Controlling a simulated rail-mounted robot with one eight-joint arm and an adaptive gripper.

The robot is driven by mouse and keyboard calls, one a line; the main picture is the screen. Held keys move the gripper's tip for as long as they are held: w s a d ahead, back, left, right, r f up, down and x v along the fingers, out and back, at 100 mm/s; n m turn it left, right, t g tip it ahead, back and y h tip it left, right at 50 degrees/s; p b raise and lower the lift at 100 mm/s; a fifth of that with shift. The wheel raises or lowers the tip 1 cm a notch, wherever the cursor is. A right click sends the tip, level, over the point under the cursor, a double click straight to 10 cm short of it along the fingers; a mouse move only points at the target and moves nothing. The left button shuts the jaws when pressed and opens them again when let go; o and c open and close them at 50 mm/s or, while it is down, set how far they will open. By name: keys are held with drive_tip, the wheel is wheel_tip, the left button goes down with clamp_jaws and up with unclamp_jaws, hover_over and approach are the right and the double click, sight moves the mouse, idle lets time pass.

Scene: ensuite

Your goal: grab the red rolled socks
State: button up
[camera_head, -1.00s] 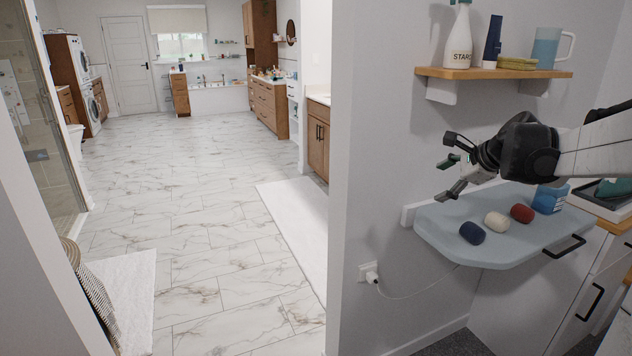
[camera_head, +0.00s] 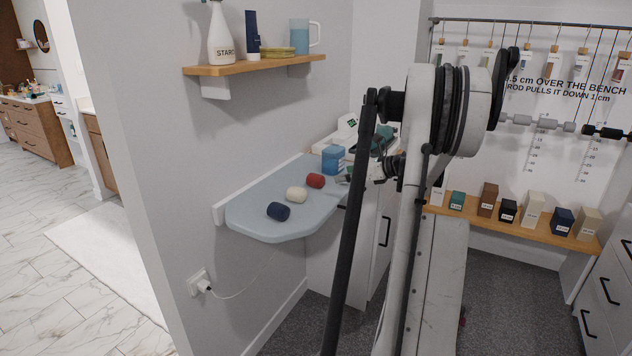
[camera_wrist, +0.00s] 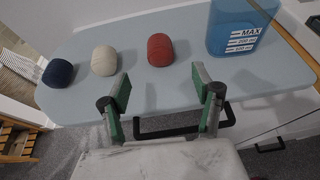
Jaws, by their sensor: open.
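The red rolled socks (camera_head: 315,181) lie on the light blue wall-mounted board (camera_head: 250,212), at the right end of a row with the white roll (camera_head: 296,194) and the dark blue roll (camera_head: 278,211). In the wrist view the red rolled socks (camera_wrist: 160,50) lie beyond and between the open green-padded fingertips of my gripper (camera_wrist: 160,82), apart from them. The white roll (camera_wrist: 104,60) is left of them. In the head view my gripper (camera_head: 350,176) is partly hidden by my arm, at the board's right side.
A blue measuring container (camera_head: 333,158) stands close right of the red socks; it also shows in the wrist view (camera_wrist: 236,28). A wooden shelf (camera_head: 255,66) with a bottle and mug hangs above the board. A black drawer handle (camera_wrist: 180,130) lies below the board's edge.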

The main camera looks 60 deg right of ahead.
sight(316, 179)
drive_tip(key=b+x, duration=0.1)
drive_tip(key=x, duration=1.2)
drive_tip(key=shift+f, duration=0.25)
drive_tip(key=c, duration=1.2)
